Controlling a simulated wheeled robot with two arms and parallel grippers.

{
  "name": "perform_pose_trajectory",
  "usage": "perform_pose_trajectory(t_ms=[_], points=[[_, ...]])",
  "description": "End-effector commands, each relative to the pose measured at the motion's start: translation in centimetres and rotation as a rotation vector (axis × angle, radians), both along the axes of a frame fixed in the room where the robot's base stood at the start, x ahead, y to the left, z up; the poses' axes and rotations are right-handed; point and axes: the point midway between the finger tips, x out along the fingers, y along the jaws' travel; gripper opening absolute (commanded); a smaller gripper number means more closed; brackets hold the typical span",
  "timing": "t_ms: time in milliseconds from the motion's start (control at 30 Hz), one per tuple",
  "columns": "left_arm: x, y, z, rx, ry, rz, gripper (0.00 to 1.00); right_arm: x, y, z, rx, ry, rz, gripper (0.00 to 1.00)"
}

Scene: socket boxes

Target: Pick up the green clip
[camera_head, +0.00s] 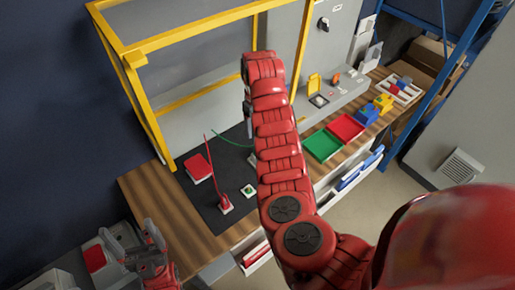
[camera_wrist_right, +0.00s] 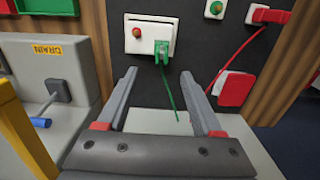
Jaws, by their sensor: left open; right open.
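The green clip (camera_wrist_right: 164,50) with its green wire is on a white box (camera_wrist_right: 150,36) with a red button, in the right wrist view. My right gripper (camera_wrist_right: 158,74) is open and empty, with its fingers spread to either side below the clip, not touching it. In the head view the green wire (camera_head: 232,143) shows on the black mat, while my right arm hides the clip and most of the right gripper. My left gripper (camera_head: 143,252) is at the lower left of the head view, open and away from the clip.
A red clip (camera_head: 225,203) with a red wire sits beside a box with a green button (camera_head: 248,190). A red-topped box (camera_head: 197,167) is near. A grey DRAIN box (camera_wrist_right: 50,80) stands left of my right gripper. Green (camera_head: 322,146) and red (camera_head: 345,127) trays lie at right.

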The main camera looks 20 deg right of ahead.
Motion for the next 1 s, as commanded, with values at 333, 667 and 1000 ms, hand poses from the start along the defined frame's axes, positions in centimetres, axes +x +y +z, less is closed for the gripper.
perform_pose_trajectory(t_ms=[333, 667, 1000], points=[[0.0, 0.0, -0.7, 0.0, 0.0, 0.0, 0.87, 0.0, 0.0, -4.1, 0.002, -0.002, 0.0, 0.68], [0.0, 0.0, 2.5, 0.0, 0.0, 0.0, 0.87, -0.6, -0.1, -7.9, 0.002, 0.002, -0.002, 0.68], [0.0, 0.0, 2.8, 0.0, 0.0, 0.0, 0.87, -0.6, -0.1, -9.3, 0.001, -0.002, 0.0, 0.68]])
